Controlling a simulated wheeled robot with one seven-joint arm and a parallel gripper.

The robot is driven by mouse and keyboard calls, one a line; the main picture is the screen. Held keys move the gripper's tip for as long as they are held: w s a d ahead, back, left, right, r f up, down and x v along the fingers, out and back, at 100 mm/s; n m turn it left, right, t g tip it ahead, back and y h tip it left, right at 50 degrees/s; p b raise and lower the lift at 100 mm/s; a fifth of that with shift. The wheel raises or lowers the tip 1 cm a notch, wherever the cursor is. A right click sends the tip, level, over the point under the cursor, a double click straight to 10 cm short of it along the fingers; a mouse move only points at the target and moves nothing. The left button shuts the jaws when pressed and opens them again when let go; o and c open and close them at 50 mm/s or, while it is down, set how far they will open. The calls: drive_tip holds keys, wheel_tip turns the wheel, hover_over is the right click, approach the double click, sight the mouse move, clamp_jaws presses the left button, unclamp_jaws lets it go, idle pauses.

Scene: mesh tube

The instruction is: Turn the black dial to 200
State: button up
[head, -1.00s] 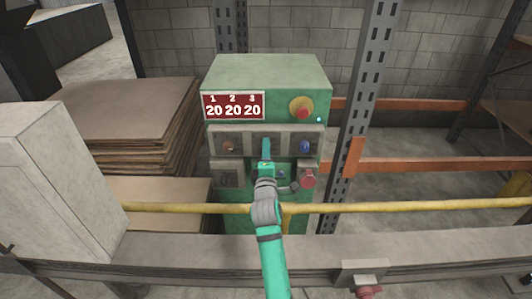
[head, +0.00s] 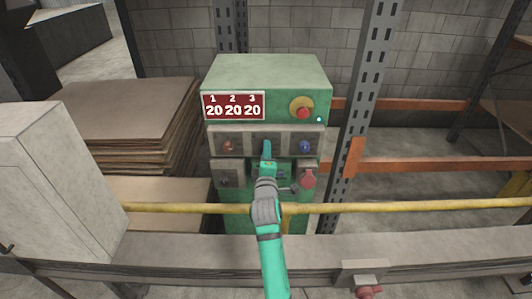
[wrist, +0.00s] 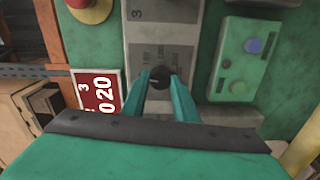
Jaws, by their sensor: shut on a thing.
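The black dial (wrist: 159,76) shows in the wrist view between the two teal fingers of my gripper (wrist: 160,88), on a grey plate with faint lettering. My gripper is shut on it. In the head view, my gripper (head: 266,150) reaches the middle of the grey dial panel (head: 250,142) and hides the dial. The red display (head: 233,106) reads 20 under each of 1, 2 and 3. Part of the display (wrist: 100,95) also shows sideways in the wrist view.
A brown dial (head: 228,145) is left of my gripper and a blue dial (head: 305,147) is right. A red button (head: 302,112) is above. A yellow rail (head: 400,207) crosses in front of the green cabinet (head: 268,72). Brown sheets (head: 125,110) lie stacked at left.

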drive_tip(key=m, duration=2.4)
drive_tip(key=shift+a+f, duration=0.1)
drive_tip(key=shift+f, duration=0.1)
drive_tip(key=shift+m, duration=0.4)
drive_tip(key=o, duration=1.1)
drive_tip(key=shift+c, duration=0.2)
drive_tip(key=shift+r, duration=0.1)
drive_tip(key=shift+s, duration=0.1)
